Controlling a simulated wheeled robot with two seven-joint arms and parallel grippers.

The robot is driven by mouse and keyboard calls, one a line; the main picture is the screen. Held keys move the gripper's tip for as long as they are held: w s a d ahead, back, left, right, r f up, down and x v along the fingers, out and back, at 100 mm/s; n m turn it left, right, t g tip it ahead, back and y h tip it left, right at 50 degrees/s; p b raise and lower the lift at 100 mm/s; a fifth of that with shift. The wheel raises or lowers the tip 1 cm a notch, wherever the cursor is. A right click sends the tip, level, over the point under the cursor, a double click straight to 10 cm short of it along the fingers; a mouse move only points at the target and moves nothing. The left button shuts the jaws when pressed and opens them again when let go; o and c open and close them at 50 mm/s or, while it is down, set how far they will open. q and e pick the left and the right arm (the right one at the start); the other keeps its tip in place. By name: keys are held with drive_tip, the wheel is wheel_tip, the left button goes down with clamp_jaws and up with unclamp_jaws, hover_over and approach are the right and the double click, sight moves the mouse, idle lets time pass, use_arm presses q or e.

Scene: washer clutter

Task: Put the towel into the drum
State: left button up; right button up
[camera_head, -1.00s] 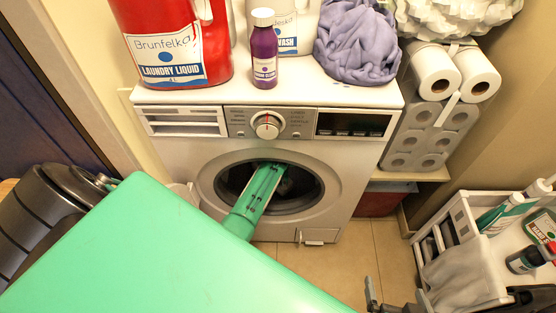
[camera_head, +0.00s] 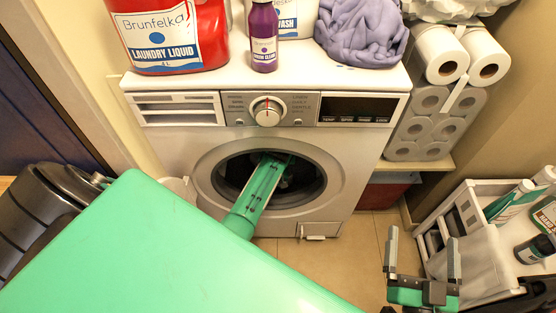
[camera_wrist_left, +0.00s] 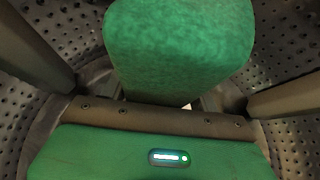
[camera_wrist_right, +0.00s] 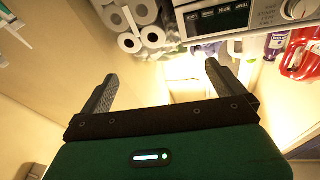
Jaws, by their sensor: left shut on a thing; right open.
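The washer (camera_head: 225,160) stands in front with its round door opening uncovered. My left arm reaches through the opening into the dark drum (camera_head: 232,172). The head view does not show the left gripper's jaws. In the left wrist view, my left gripper (camera_wrist_left: 168,88) is inside the perforated drum (camera_wrist_left: 285,35), shut on a green, cloth-textured towel (camera_wrist_left: 180,45) between its fingers. The towel's far side is hidden. My right gripper (camera_head: 422,248) is open and empty in front of the washer's right side; its spread fingers also show in the right wrist view (camera_wrist_right: 161,72).
A red laundry liquid jug (camera_head: 165,40), a purple bottle (camera_head: 263,40) and a lavender cloth (camera_head: 362,32) sit on the washer. Paper rolls (camera_head: 430,110) are stacked at right. A white cart (camera_head: 475,260) with bottles stands beside my right gripper. Bare floor (camera_head: 350,255) shows before the washer.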

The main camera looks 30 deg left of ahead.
use_arm(q)
drive_tip(key=shift+f, duration=0.15)
use_arm(e)
drive_tip(key=shift+r, duration=0.2)
use_arm(q)
drive_tip(key=shift+f, duration=0.45)
drive_tip(key=o, duration=1.1)
use_arm(e)
drive_tip(key=shift+w+d+r+t, duration=0.15)
drive_tip(key=shift+d+r+t, duration=0.1)
drive_tip(key=shift+r+t, duration=0.3)
use_arm(q)
drive_tip(key=shift+o, duration=0.2)
use_arm(e)
drive_tip(key=shift+r, duration=0.1)
